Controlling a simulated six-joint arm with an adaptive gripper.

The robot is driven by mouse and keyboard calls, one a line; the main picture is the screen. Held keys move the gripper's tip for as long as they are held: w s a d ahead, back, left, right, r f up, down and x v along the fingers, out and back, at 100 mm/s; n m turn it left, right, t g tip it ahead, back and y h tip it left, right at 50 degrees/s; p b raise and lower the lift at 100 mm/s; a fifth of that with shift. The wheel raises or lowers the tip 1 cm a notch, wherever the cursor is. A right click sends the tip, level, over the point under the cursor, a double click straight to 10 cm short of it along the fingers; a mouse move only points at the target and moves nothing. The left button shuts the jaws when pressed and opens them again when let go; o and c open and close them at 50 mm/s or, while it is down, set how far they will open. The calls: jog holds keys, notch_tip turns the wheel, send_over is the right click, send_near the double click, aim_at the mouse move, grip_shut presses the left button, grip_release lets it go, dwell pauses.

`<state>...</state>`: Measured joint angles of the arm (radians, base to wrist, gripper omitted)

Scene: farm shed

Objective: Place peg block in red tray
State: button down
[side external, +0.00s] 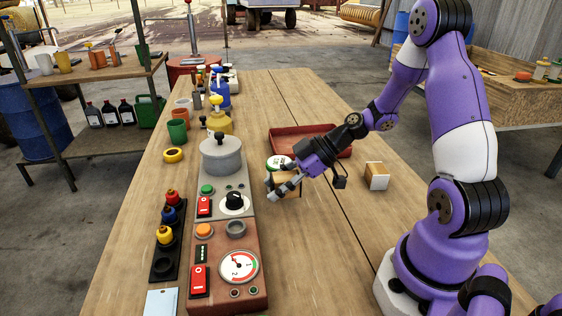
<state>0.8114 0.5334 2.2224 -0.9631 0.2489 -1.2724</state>
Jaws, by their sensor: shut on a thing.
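My gripper (283,188) is in the middle of the table, pointing left and down, shut on a small light-wood block (287,180). The fingers cover part of this block. I cannot tell if its underside touches the table. The red tray (286,141) lies flat just behind my gripper, partly hidden by my wrist, and its visible floor looks empty. Another wooden block with a pale face (377,176) stands on the table to the right. A black strip with red, blue and yellow knobbed pegs (165,262) lies at the left edge.
A control panel (235,205) with buttons, a dial and a gauge runs along the left of my gripper, with a grey lidded pot (221,158) behind.

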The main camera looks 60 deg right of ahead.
notch_tip(320, 180, up, 12)
jog(key=m+t+h, duration=0.2)
jog(key=m+h, duration=0.9)
jog(key=m, duration=0.2)
send_over(297, 139)
jog(key=s+a, duration=0.2)
jog(key=s, duration=0.2)
jog(key=f, duration=1.2)
jog(key=shift+w, duration=0.2)
jog(key=shift+d+f, duration=0.15)
jog(key=shift+d, duration=0.05)
jog(key=shift+f, duration=1.85)
jog(key=shift+f, duration=0.1)
